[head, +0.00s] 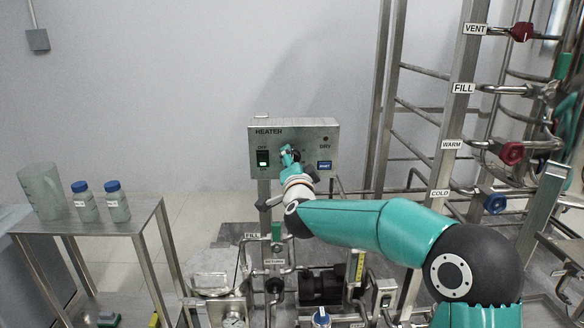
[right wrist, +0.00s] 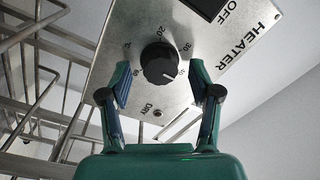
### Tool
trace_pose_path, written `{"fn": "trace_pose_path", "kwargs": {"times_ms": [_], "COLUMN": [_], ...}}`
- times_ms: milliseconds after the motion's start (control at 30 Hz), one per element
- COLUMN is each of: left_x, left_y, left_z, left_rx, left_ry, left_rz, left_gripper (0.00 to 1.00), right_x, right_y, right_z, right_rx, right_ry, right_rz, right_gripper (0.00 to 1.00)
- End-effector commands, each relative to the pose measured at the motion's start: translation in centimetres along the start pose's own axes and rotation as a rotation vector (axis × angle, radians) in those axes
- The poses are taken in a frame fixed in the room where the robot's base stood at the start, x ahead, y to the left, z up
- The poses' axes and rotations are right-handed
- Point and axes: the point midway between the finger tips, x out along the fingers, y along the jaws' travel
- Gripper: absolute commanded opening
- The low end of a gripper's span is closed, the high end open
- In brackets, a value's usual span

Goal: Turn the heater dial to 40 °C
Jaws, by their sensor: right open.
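The heater panel (head: 294,130) is a metal box front on the skid in the head view. My right gripper (head: 290,155) is in front of the panel and hides the dial in the head view. In the right wrist view the gripper (right wrist: 160,84) is open, its fingers on either side of the dial and apart from it. My left gripper is out of view.
Pipes and valves (head: 510,153) crowd the right. A side table (head: 110,226) holds bottles and a beaker.

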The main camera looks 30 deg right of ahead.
Motion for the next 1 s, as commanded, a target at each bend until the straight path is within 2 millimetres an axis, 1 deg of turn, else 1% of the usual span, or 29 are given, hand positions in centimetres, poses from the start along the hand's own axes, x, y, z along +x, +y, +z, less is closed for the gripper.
{"fn": "trace_pose_path", "kwargs": {"times_ms": [167, 267, 500, 600, 700, 833, 1000], "left_x": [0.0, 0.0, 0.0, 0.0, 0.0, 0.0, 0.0], "left_y": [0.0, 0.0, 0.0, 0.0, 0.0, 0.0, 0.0], "left_z": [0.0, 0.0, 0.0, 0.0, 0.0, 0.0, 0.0], "left_rx": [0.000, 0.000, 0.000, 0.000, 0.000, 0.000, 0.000], "left_ry": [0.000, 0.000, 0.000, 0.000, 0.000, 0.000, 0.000], "left_rz": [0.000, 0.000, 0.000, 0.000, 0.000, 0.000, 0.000], "left_gripper": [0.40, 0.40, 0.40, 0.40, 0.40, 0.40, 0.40], "right_x": [-1.2, -2.5, -7.2, -9.1, -10.4, -11.5, -11.8], "right_y": [-0.1, -0.1, -0.1, -0.1, -0.1, 0.0, 0.0], "right_z": [0.1, 0.1, 0.1, 0.1, 0.2, 0.2, 0.2], "right_rx": [0.000, 0.000, 0.001, 0.001, 0.001, 0.000, 0.000], "right_ry": [-0.002, -0.002, -0.003, -0.002, -0.002, -0.001, 0.000], "right_rz": [0.000, -0.001, -0.003, -0.002, -0.002, -0.002, -0.001], "right_gripper": [0.63, 0.63, 0.63, 0.63, 0.63, 0.63, 0.63]}}
